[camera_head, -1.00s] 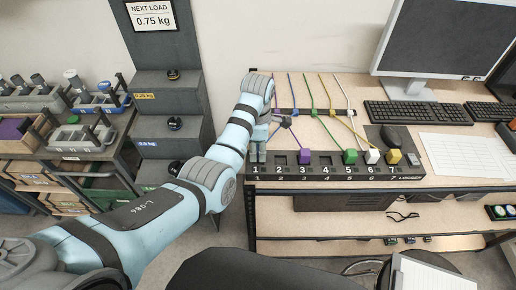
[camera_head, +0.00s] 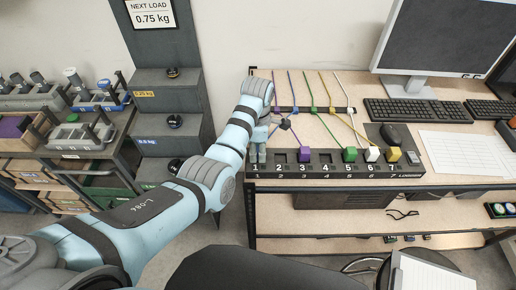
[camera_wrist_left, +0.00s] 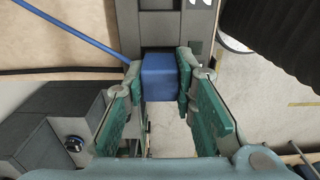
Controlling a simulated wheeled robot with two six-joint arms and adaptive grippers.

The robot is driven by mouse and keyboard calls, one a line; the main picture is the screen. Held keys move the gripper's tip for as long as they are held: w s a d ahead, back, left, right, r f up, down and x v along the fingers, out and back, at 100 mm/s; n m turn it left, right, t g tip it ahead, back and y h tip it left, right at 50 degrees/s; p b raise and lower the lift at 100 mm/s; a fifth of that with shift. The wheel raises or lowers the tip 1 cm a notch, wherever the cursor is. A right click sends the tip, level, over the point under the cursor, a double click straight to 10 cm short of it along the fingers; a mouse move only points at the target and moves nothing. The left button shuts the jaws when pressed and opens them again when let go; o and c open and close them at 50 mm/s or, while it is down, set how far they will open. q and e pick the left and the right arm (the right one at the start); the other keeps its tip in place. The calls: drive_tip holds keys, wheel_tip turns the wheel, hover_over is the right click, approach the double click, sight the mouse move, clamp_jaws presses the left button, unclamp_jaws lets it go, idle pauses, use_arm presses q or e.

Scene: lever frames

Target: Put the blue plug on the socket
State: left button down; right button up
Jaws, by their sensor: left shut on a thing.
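The blue plug (camera_wrist_left: 160,76) is between the fingers of my left gripper (camera_wrist_left: 160,82), which is shut on it. Its blue cable (camera_wrist_left: 78,36) runs off to the upper left in the left wrist view. In the head view my left gripper (camera_head: 258,154) points down at the left end of the dark numbered socket strip (camera_head: 330,171), around position 1. It hides the plug and part of that end there. I cannot tell whether the plug touches the strip. My right gripper is not in view.
Purple (camera_head: 304,154), green (camera_head: 349,154), white (camera_head: 372,154) and yellow (camera_head: 393,154) plugs stand at positions 3, 5, 6 and 7. Positions 2 and 4 look empty. Cables run behind the strip. A mouse (camera_head: 390,134) and keyboard (camera_head: 418,112) lie to the right.

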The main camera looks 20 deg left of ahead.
use_arm(q)
drive_tip(key=shift+f, duration=0.1)
drive_tip(key=c, duration=0.9)
unclamp_jaws()
drive_tip(key=shift+o, duration=0.2)
wheel_tip(320, 180, up, 7)
